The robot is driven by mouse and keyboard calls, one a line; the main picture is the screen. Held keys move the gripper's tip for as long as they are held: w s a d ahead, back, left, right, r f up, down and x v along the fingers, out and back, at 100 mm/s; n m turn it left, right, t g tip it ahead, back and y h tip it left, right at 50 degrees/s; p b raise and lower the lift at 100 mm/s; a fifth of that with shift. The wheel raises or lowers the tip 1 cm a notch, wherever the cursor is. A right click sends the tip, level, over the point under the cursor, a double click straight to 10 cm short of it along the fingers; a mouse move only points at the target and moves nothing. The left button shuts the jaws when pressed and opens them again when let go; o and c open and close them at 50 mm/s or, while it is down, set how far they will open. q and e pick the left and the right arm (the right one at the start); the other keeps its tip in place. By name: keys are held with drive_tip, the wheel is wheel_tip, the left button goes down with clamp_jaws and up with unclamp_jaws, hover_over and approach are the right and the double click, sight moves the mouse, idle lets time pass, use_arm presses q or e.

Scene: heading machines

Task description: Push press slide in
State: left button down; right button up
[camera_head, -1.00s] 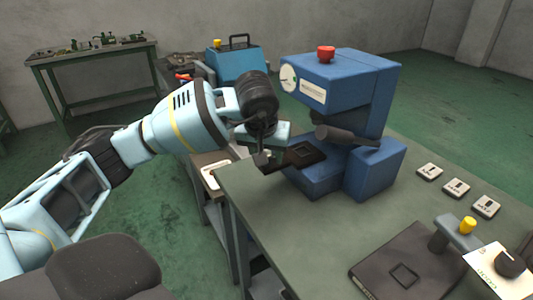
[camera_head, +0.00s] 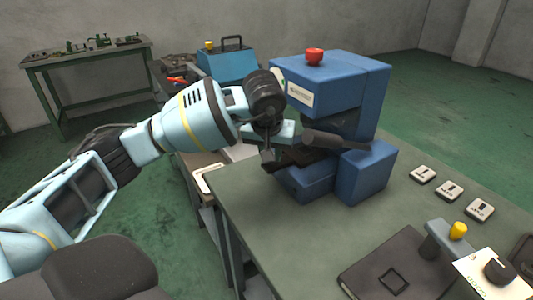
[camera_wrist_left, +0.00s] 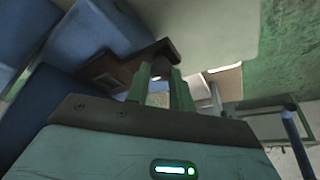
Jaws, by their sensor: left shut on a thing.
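The blue press (camera_head: 355,90) with a red button on top stands on the green-topped table. Its dark slide (camera_head: 300,155) lies low at the front of the press, largely under the dark horizontal lever; my gripper hides its outer end. The slide also shows in the left wrist view as a brown-black plate (camera_wrist_left: 112,70). My left gripper (camera_head: 266,155) is at the slide's outer end. In the left wrist view its two fingers (camera_wrist_left: 161,76) are shut on a dark knob (camera_wrist_left: 164,58) at the slide's end. My right gripper is not in view.
Several white label plates (camera_head: 449,190) lie right of the press. A dark flat block (camera_head: 395,262) and a grey fixture with a yellow knob (camera_head: 457,231) are at the front right. The table's left front is clear.

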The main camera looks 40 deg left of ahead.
use_arm(q)
drive_tip(key=shift+d+r, duration=0.1)
drive_tip(key=c, duration=1.4)
unclamp_jaws()
drive_tip(key=shift+w, duration=0.1)
drive_tip(key=shift+c, duration=0.2)
drive_tip(key=shift+o, duration=1.2)
drive_tip(key=shift+d, duration=0.15)
drive_tip(key=v, duration=0.7)
drive_tip(key=shift+s+r, duration=0.2)
drive_tip(key=shift+r, duration=0.15)
